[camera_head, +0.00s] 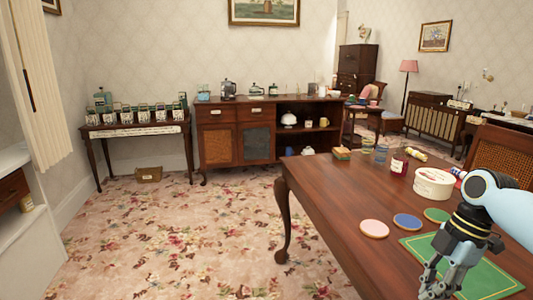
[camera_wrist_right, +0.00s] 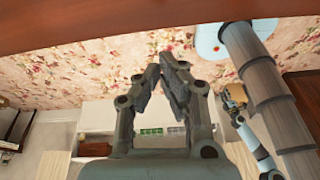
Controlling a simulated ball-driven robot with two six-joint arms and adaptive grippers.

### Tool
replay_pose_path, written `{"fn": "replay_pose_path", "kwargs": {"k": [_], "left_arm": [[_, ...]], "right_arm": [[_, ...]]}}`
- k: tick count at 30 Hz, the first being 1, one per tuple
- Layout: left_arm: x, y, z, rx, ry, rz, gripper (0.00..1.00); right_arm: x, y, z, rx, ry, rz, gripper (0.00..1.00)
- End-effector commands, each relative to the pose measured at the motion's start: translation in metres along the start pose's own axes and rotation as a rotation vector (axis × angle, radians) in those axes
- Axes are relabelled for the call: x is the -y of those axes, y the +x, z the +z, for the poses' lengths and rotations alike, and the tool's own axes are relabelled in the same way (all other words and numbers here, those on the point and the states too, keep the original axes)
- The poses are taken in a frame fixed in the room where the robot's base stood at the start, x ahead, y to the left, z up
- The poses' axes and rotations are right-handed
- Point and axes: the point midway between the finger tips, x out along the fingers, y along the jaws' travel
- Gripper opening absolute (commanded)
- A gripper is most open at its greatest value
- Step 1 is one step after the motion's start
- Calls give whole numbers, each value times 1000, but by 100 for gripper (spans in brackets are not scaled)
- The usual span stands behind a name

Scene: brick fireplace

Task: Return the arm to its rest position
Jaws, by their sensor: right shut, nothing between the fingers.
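My right gripper (camera_head: 432,292) is low at the right of the head view, in front of a green mat (camera_head: 490,278) on the wooden table. Its arm comes in from the right edge. In the right wrist view the gripper's two fingers (camera_wrist_right: 168,62) come together at their tips, shut with nothing between them. The table's brown edge (camera_wrist_right: 110,25) crosses the top of that view. My left gripper does not show in the head view.
Floral carpet (camera_head: 180,240) lies open to the left. A sideboard (camera_head: 255,130) stands behind.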

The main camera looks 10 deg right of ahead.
Motion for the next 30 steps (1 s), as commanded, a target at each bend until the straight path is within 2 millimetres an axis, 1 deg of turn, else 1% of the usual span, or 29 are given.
{"fn": "replay_pose_path", "kwargs": {"k": [1, 4, 7, 10, 12, 16, 21, 23, 27, 30], "left_arm": [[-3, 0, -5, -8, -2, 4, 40], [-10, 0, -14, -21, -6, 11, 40], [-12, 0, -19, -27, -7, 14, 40], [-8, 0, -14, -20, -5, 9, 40], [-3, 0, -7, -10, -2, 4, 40], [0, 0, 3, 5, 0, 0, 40], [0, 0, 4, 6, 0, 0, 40], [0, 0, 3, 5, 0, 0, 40], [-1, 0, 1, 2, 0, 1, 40], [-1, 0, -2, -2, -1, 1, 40]], "right_arm": [[6, 6, -4, 13, 25, 0, 0], [19, 18, -12, 41, 92, 7, 0], [35, 29, -22, 73, 177, 24, 0], [54, 40, -35, 104, 283, 55, 0], [70, 45, -44, 125, 368, 83, 0], [101, 50, -63, 146, 550, 155, 0], [139, 43, -85, 145, 805, 265, 0], [150, 38, -91, 136, 890, 305, 0], [174, 22, -101, 111, 1074, 388, 0], [188, 10, -106, 87, 1189, 441, 0]]}}
